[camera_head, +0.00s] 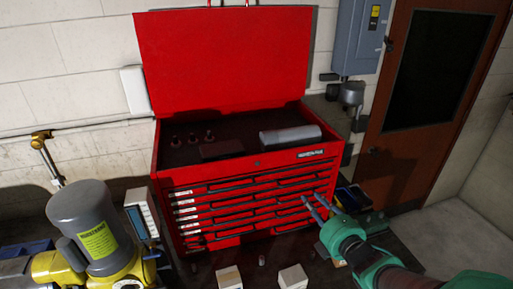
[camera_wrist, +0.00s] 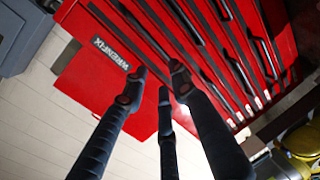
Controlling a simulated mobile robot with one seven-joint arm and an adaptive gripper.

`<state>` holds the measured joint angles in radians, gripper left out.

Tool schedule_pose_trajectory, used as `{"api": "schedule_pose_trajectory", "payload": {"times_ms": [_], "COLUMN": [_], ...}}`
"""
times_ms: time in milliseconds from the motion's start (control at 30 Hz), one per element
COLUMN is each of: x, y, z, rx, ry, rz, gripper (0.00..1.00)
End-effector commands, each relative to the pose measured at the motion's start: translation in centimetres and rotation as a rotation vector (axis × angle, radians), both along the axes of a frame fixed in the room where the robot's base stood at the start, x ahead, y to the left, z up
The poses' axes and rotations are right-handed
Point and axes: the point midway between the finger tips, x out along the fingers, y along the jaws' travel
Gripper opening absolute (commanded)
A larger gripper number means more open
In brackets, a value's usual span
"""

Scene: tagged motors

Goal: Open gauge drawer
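A red tool chest (camera_head: 257,161) stands on the bench in the head view with its lid raised. Its front holds a stack of drawers (camera_head: 245,205) with dark handles and small white labels at the left, too small to read. I cannot tell which drawer is the gauge drawer. All drawers look shut. My gripper (camera_head: 311,196) is in front of the right part of the drawers. In the wrist view its dark fingers (camera_wrist: 155,88) are spread apart with nothing between them, near the chest's WRENFIX plate (camera_wrist: 110,53). Whether a fingertip touches the chest cannot be told.
A grey and yellow motor (camera_head: 92,232) stands at the left on the bench, beside a white tagged box (camera_head: 143,214). Two small pale blocks (camera_head: 229,277) (camera_head: 292,276) sit in front of the chest. A grey case (camera_head: 290,135) lies in the chest's open top. A brown door (camera_head: 425,105) is at the right.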

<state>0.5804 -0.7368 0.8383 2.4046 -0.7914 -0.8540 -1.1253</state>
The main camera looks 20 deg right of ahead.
Motion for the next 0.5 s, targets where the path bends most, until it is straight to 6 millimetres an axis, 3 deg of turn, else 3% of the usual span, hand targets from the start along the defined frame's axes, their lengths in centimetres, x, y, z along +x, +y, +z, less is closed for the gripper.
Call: {"api": "schedule_pose_trajectory", "payload": {"times_ms": [267,500], "x": [1.9,4.8], "y": [0.0,0.1], "z": [-0.5,-1.1], "rx": [0.0,0.0], "ry": [0.001,0.0], "rz": [0.001,0.002], "gripper": [0.27,0.27]}}
